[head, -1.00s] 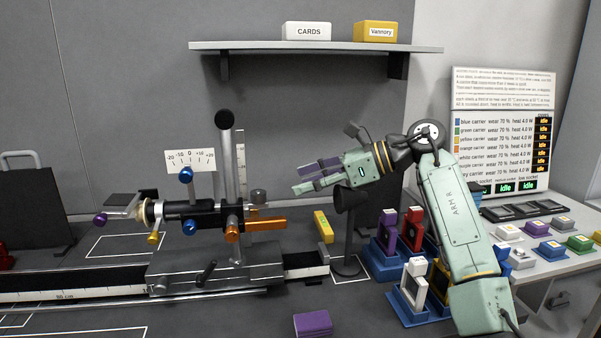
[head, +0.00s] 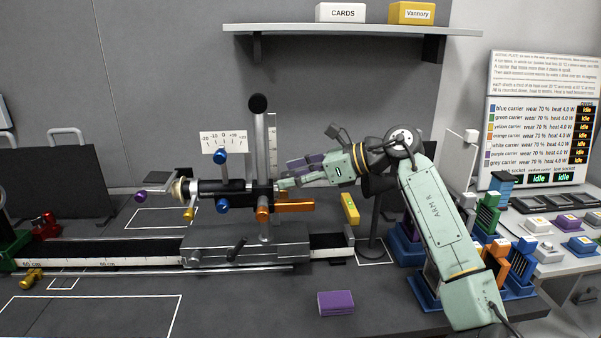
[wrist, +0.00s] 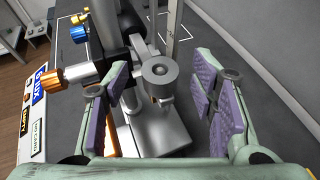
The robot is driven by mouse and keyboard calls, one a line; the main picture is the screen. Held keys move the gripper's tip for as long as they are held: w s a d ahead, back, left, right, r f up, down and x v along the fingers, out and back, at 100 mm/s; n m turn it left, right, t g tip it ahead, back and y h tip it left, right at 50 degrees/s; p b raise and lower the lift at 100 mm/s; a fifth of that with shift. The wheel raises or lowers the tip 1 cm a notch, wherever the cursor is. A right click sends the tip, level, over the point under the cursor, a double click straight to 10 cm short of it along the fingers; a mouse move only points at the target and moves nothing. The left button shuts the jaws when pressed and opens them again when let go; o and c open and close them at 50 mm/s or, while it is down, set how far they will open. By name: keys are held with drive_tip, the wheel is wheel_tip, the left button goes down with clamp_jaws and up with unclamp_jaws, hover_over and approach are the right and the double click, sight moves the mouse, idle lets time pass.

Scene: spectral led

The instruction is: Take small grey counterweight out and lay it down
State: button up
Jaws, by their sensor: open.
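In the head view my gripper (head: 284,173) reaches left to just right of the upright post (head: 259,150), above the orange arm (head: 296,205). The fingers appear to hide the counterweight there.
The bench apparatus stands on a metal carriage (head: 215,252) on a scaled rail (head: 110,262). A yellow block (head: 350,209) and dark stand are close beneath my arm. A purple block (head: 336,302) lies on the bench front. Bare bench (head: 230,310) is free to its left.

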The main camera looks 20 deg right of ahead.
drive_tip(key=shift+c, duration=0.4)
clamp_jaws()
idle(0.6)
